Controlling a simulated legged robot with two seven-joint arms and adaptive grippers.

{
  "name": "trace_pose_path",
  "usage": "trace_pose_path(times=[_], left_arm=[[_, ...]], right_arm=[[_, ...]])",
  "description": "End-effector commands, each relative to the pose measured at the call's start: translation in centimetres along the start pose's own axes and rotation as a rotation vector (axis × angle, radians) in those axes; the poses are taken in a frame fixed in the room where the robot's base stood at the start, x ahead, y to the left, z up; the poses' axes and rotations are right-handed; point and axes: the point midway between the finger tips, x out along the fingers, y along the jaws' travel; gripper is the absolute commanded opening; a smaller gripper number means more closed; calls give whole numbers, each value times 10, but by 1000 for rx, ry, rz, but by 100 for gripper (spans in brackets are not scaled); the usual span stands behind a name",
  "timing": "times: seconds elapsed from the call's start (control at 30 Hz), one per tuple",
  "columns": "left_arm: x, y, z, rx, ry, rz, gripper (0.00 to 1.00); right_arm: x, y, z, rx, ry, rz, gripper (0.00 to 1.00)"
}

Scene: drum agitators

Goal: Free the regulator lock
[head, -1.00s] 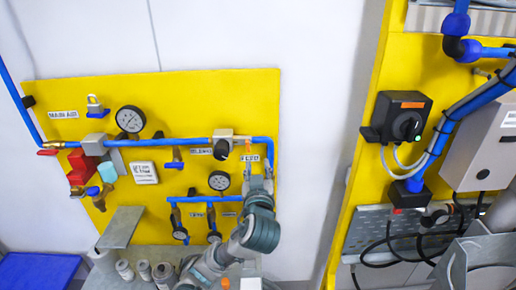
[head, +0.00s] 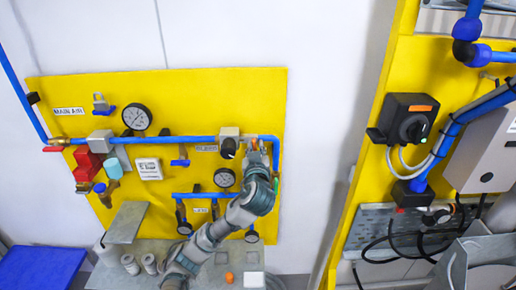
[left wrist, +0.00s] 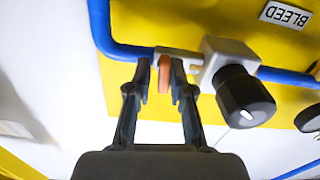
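The regulator, a pale block with a black knob (head: 229,147), sits on the upper blue pipe. In the left wrist view the black knob (left wrist: 245,97) stands to the right of my gripper. A small orange piece (left wrist: 164,76), perhaps the lock, hangs by a pale bracket (left wrist: 176,54) beside the regulator. My left gripper (head: 258,152) is at the right end of the upper pipe. In the left wrist view its fingertips (left wrist: 161,74) are apart, one on each side of the orange piece, with gaps showing. Contact cannot be told. My right gripper is not in view.
The blue pipe (left wrist: 127,48) bends close to my fingers. A BLEED label (left wrist: 285,14) is on the yellow board (head: 75,92). Gauges and valves crowd the board's left and lower parts. A second yellow panel with a black switch (head: 407,120) stands to the right, past bare white wall.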

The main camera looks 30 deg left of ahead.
Motion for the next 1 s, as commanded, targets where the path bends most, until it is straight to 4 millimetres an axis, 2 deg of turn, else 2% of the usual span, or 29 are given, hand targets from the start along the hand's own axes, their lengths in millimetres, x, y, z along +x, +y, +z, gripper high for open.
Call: trace_pose_path(times=[0.3, 0.67, 1.0], left_arm=[[0, 4, -1, -3, 4, 2, 0], [-1, 6, 1, -142, 3, 9, 0], [-1, 6, 2, -445, 1, 9, 0]], right_arm=[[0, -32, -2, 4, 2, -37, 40], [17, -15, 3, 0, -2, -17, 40], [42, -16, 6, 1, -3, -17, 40]])
